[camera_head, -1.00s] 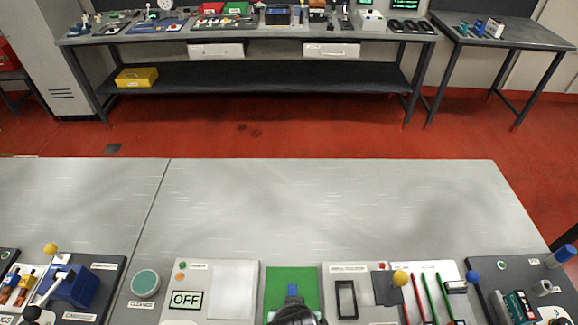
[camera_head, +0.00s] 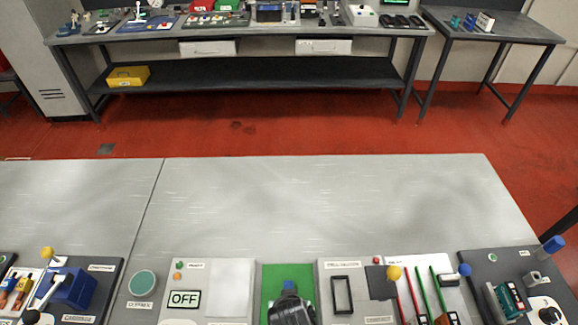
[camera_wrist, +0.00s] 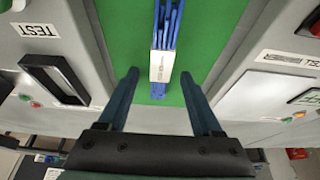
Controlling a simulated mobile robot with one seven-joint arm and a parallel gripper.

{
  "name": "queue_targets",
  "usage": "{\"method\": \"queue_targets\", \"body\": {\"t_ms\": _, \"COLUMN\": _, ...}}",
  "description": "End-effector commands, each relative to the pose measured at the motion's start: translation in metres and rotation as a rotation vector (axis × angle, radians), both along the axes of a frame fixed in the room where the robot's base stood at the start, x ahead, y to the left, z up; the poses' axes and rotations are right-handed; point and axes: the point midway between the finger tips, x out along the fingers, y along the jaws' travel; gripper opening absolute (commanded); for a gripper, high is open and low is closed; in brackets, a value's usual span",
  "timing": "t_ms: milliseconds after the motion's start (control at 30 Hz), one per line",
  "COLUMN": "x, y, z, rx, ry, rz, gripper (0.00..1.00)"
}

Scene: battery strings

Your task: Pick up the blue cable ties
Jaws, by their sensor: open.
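The blue cable ties (camera_wrist: 168,25) lie as a bundle on a green mat (camera_wrist: 203,30), with a white band (camera_wrist: 162,66) around them. In the wrist view my gripper (camera_wrist: 161,76) is open, with its two dark fingers on either side of the near end of the bundle; I cannot tell how far above the mat they are. In the head view only a small blue part of the ties (camera_head: 289,285) shows, since my gripper (camera_head: 291,308) hides the rest.
A panel with an OFF display (camera_head: 184,299) stands left of the mat (camera_head: 273,275), and a grey panel with a black-framed slot (camera_head: 342,294) stands right. Red and green rods (camera_head: 421,298) and a yellow knob (camera_head: 394,272) are further right. The table behind is clear.

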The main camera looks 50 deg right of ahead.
Motion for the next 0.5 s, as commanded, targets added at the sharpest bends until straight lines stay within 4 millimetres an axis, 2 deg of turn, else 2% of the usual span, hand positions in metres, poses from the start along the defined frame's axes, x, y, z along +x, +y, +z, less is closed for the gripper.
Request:
{"method": "queue_targets", "body": {"t_ms": 233, "x": 0.0003, "y": -0.0005, "z": -0.0007, "rx": -0.001, "ry": -0.001, "rz": 0.0, "gripper": 0.64}}
{"method": "queue_targets", "body": {"t_ms": 500, "x": 0.0003, "y": -0.0003, "z": -0.0006, "rx": 0.0, "ry": 0.0, "rz": 0.0, "gripper": 0.16}}
